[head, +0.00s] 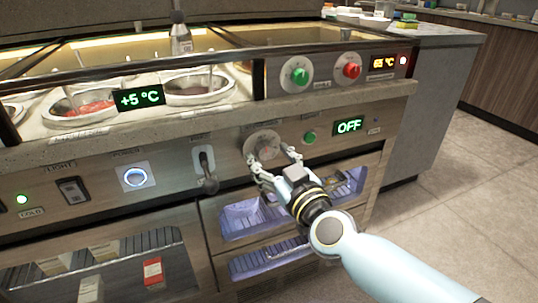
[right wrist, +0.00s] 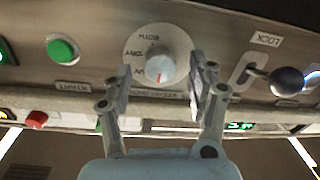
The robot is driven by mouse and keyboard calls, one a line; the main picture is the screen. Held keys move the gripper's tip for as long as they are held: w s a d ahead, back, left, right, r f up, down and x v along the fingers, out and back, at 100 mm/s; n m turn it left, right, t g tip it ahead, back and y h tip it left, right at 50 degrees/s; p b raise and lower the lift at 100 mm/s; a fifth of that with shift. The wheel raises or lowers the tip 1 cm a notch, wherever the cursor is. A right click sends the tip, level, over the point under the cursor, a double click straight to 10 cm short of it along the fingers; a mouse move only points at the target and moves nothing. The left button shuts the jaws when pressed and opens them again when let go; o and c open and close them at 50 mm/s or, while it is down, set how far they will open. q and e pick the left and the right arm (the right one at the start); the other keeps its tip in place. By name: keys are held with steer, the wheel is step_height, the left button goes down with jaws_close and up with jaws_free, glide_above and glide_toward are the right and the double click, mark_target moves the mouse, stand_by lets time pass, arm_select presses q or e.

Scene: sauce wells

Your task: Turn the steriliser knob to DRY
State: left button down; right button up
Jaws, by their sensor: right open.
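The steriliser knob (head: 263,145) is a grey knob on a round pale dial on the lower front panel. In the right wrist view the knob (right wrist: 160,66) shows upside down, with a red mark pointing toward the picture's bottom, near the panel's name label. Small position labels ring the dial but are hard to read. My right gripper (head: 272,157) is open in front of the dial. In the right wrist view its fingers (right wrist: 158,85) stand on either side of the knob, apart from it as far as I can tell. My left gripper is not in view.
A green START button (head: 309,137) and a display reading OFF (head: 349,126) are right of the knob. A LOCK lever (head: 206,172) juts out to its left. Green (head: 300,76) and red (head: 351,71) knobs are above.

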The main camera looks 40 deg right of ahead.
steer(key=shift+w+d, duration=0.15)
steer(key=shift+w, duration=0.45)
steer(key=c, duration=1.1)
steer(key=shift+c, duration=0.2)
